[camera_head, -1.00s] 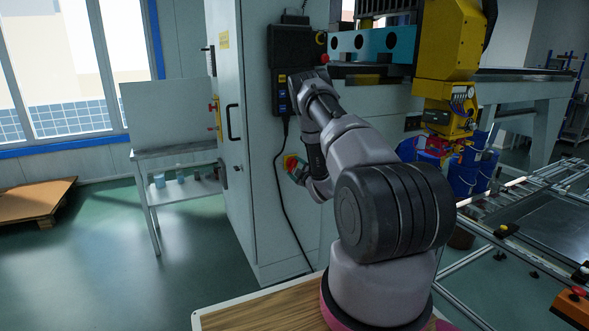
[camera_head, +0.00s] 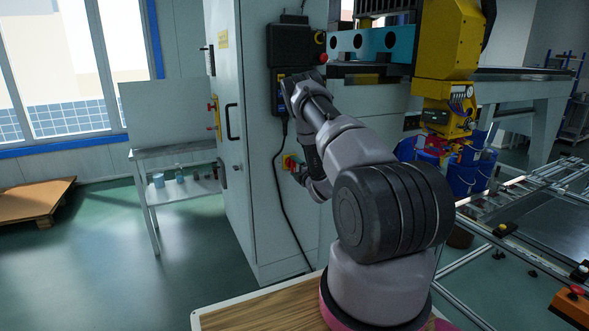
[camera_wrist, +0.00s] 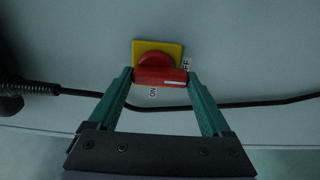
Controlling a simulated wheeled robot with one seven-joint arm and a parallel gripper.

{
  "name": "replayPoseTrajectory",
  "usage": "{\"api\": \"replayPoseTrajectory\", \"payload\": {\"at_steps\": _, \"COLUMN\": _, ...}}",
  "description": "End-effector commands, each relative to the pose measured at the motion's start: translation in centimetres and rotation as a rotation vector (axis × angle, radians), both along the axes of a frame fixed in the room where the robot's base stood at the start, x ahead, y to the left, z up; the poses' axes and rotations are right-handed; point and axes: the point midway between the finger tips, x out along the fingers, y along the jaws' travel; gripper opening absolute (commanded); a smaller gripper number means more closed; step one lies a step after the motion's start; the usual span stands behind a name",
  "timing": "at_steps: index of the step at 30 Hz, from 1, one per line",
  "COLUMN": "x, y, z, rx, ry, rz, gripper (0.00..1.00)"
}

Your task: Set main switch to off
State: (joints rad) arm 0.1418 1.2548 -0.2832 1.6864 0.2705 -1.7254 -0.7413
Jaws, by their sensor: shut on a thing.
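The main switch is a red rotary knob (camera_wrist: 158,75) on a yellow square plate (camera_wrist: 176,50) in the wrist view. Its handle lies level across the picture, with its white mark toward the right end. An OFF label (camera_wrist: 186,63) is at the upper right and an ON label (camera_wrist: 153,92) below. My gripper (camera_wrist: 160,80) is shut on the knob's handle, with one green finger at each end. In the head view, the switch's yellow plate (camera_head: 288,161) shows on the cabinet side, partly hidden by my gripper and wrist.
A black cable (camera_wrist: 240,106) runs behind the fingers, and down the cabinet (camera_head: 245,200) in the head view. A black control panel (camera_head: 293,45) hangs above the switch. A small table (camera_head: 180,145) stands left; a yellow machine (camera_head: 445,60) stands right.

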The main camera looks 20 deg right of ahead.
Motion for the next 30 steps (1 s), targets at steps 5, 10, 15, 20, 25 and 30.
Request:
{"api": "replayPoseTrajectory", "payload": {"at_steps": 5, "x": -0.1, "y": 0.0, "z": -0.2, "rx": -0.004, "ry": 0.004, "rz": 0.001, "gripper": 0.27}}
{"api": "replayPoseTrajectory", "payload": {"at_steps": 10, "x": -0.1, "y": 0.0, "z": -0.2, "rx": -0.004, "ry": 0.004, "rz": 0.001, "gripper": 0.86}}
{"api": "replayPoseTrajectory", "payload": {"at_steps": 15, "x": -0.1, "y": 0.0, "z": -0.1, "rx": -0.003, "ry": 0.003, "rz": 0.001, "gripper": 1.0}}
{"api": "replayPoseTrajectory", "payload": {"at_steps": 20, "x": -0.3, "y": 0.0, "z": -0.1, "rx": -0.002, "ry": 0.002, "rz": 0.0, "gripper": 1.0}}
{"api": "replayPoseTrajectory", "payload": {"at_steps": 25, "x": -2.4, "y": -0.3, "z": -0.1, "rx": -0.001, "ry": 0.004, "rz": -0.003, "gripper": 1.0}}
{"api": "replayPoseTrajectory", "payload": {"at_steps": 30, "x": -6.0, "y": -0.3, "z": -0.1, "rx": 0.0, "ry": 0.005, "rz": -0.003, "gripper": 1.0}}
